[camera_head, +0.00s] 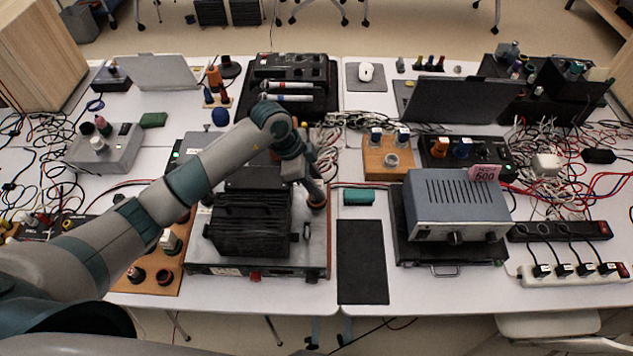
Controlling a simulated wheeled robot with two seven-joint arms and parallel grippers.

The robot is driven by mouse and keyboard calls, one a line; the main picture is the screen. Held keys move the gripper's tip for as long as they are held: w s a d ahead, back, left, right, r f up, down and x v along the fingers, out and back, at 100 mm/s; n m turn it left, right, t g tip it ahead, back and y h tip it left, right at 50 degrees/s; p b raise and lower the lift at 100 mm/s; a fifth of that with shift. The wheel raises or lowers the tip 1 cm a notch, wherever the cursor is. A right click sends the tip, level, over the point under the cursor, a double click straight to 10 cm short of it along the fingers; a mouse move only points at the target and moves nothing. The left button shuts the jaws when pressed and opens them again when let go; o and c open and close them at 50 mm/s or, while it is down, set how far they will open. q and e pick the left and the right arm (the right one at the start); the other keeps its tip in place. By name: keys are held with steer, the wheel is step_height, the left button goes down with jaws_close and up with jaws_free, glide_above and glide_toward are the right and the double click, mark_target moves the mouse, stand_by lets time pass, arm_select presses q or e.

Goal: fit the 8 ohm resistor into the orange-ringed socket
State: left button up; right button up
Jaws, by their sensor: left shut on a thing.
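My left arm reaches in from the left across the table. My left gripper (314,188) points down at the right edge of a grey bench unit and is shut on a small part, most likely the 8 ohm resistor. The fingers hide most of that part, and I cannot read a label on it. A brown-orange round piece (317,207) shows right under the fingertips, on the unit's top; it may be the orange-ringed socket. I cannot tell whether the held part touches it or is inside it. My right gripper is not in view.
A black finned block (251,222) stands on the grey unit (216,258), left of the gripper. A blue-grey power supply (457,207) and a black mat (362,262) lie to the right. A wooden socket board (372,172) stands behind. Loose cables crowd both sides.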

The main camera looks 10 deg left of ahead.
arm_select(q)
steer(key=shift+f, duration=0.25)
steer(key=o, duration=1.1)
steer(key=shift+r, duration=0.15)
steer(key=shift+r, duration=0.2)
steer(key=shift+a+r, duration=0.2)
steer(key=shift+r, duration=0.05)
steer(key=b+v, duration=0.3)
steer(key=v, duration=0.8)
steer(key=shift+r, duration=0.15)
